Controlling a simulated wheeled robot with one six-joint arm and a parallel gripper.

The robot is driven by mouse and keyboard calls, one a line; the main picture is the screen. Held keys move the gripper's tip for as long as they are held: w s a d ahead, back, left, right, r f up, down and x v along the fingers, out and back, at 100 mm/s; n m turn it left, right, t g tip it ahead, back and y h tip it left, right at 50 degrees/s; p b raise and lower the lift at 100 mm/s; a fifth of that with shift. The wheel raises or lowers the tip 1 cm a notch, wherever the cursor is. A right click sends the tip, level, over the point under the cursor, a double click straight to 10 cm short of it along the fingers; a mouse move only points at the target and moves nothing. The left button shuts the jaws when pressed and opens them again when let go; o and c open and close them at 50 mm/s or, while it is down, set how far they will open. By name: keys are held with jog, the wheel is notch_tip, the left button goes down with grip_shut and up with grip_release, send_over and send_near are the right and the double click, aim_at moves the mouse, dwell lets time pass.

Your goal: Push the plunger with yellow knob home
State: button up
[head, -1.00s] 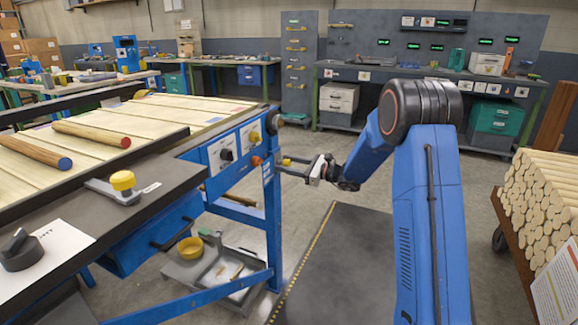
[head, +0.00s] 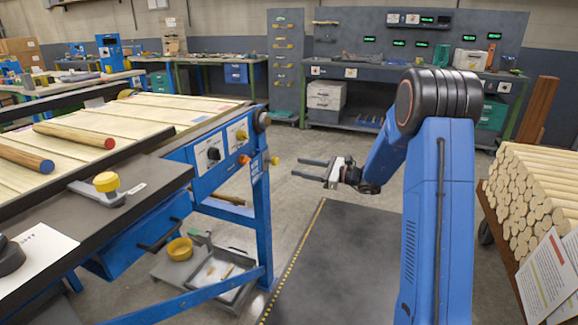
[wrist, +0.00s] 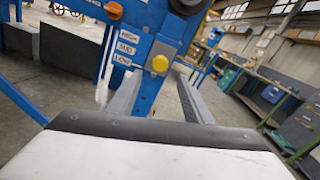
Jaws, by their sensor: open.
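The plunger with the yellow knob (head: 275,160) sticks out from the side of the blue post (head: 262,205) at the end of the roller table. In the wrist view its yellow knob (wrist: 160,63) faces me, beside labels reading HIGH, MID and LOW. How far the shaft stands out cannot be told. My gripper (head: 298,169) is open and empty, pointing left at the post. It is a short gap right of the knob. In the wrist view the knob appears between and beyond the two fingers (wrist: 158,78).
An orange knob (head: 244,159) sits near the post. A yellow-topped clamp (head: 106,182) lies on the dark shelf. A cart of round wood (head: 520,195) stands right. The floor mat is clear.

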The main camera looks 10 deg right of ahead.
jog(key=v, duration=0.6)
dwell(0.3)
